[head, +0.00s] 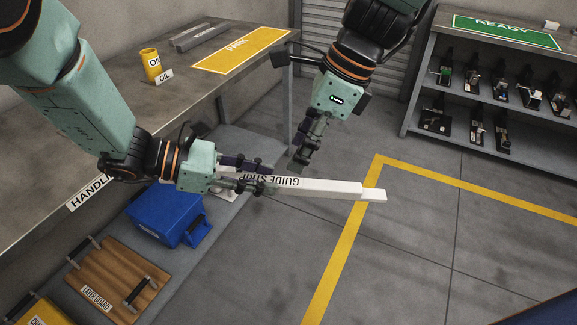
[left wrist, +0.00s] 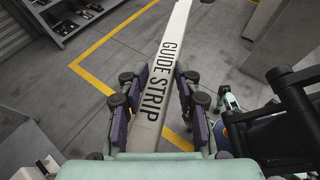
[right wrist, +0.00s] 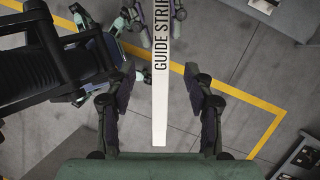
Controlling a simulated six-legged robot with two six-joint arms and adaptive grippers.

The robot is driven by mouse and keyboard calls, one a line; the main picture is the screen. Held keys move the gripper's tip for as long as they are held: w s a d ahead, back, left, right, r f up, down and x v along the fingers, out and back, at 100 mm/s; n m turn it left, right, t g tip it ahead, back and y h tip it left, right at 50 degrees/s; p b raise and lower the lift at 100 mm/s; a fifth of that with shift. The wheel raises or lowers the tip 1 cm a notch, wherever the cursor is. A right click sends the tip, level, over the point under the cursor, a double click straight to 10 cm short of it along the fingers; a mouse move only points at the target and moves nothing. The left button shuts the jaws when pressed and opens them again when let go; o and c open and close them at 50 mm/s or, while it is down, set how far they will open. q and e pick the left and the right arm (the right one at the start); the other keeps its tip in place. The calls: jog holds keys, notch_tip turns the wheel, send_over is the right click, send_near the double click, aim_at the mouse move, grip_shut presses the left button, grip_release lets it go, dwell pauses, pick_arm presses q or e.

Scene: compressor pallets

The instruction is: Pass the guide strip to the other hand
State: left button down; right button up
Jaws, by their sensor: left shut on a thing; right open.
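The guide strip (head: 320,188) is a long white bar with black lettering and a small step at its far end. My left gripper (head: 262,175) is shut on it near one end, and the strip sticks out to the right over the floor. In the left wrist view the strip (left wrist: 165,75) runs between the two fingers (left wrist: 158,110). My right gripper (head: 302,160) is open and empty, just above the strip in the head view. In the right wrist view the strip's end (right wrist: 160,125) shows between the spread fingers (right wrist: 158,100); I cannot tell the gap in depth.
A workbench (head: 105,130) on the left carries a yellow mat (head: 240,48), an oil can (head: 151,66) and a grey bar (head: 200,37). Below are a blue box (head: 165,212) and a wooden layer board (head: 115,275). A shelf rack (head: 420,80) stands at the right. The floor between is clear.

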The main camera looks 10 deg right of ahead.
aim_at(281, 180)
jog(key=x, duration=0.7)
jog(key=shift+f, duration=0.25)
jog(key=shift+c, duration=0.4)
jog(key=shift+w+r, duration=0.1)
grip_shut()
jog(key=shift+o, duration=0.4)
grip_release()
